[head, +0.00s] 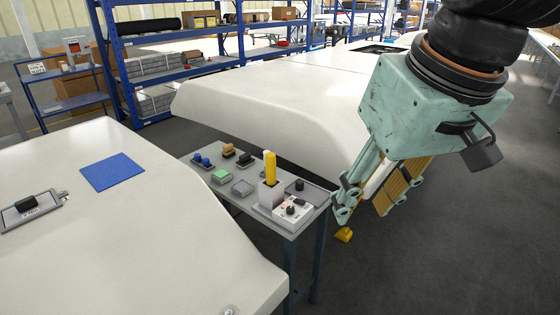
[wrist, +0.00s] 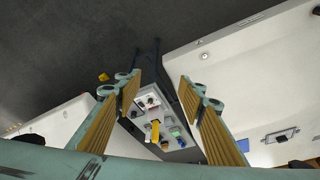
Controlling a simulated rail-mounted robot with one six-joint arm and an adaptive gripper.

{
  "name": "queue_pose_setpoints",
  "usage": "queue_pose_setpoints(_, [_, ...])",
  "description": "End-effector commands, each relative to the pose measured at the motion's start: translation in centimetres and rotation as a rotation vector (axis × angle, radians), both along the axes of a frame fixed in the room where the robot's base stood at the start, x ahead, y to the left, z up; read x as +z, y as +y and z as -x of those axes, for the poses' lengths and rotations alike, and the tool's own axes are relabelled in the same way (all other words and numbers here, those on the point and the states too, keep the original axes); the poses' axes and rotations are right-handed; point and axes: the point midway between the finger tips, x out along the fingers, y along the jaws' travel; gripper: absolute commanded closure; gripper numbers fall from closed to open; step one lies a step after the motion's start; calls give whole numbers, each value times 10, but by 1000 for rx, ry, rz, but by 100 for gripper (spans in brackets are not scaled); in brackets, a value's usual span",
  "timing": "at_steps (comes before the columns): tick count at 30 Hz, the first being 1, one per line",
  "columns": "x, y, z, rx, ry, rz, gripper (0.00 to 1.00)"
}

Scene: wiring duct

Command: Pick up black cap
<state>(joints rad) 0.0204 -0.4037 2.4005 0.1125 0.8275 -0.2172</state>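Several small dark pieces show, and I cannot tell for certain which one is the black cap. A black round piece (head: 299,185) sits on a square grey base at the right end of the small table (head: 255,214). Another black piece (head: 244,158) lies at the back of that table, and a black block (head: 25,204) sits on a grey plate on the left white surface. My gripper (head: 363,211) hangs to the right of the small table, above floor level. In the wrist view my gripper (wrist: 160,88) has its fingers spread, with nothing held between them.
A yellow upright piece (head: 270,165) stands in a holder beside a white box with knobs (head: 293,209). Blue, brown, green and grey pieces share the table. White bodies (head: 270,95) lie behind and left. A yellow object (head: 344,235) is on the floor, otherwise clear at right.

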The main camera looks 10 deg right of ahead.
Motion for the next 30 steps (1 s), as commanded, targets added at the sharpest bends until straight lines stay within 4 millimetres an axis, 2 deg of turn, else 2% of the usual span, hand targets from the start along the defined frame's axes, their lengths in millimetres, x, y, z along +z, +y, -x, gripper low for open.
queue_pose_setpoints(6, [9,5,-42,49,3,-11,63])
queue_pose_setpoints(17, [13,12,-111,127,-1,-30,63])
queue_pose_setpoints(30, [4,14,-195,212,-10,-45,63])
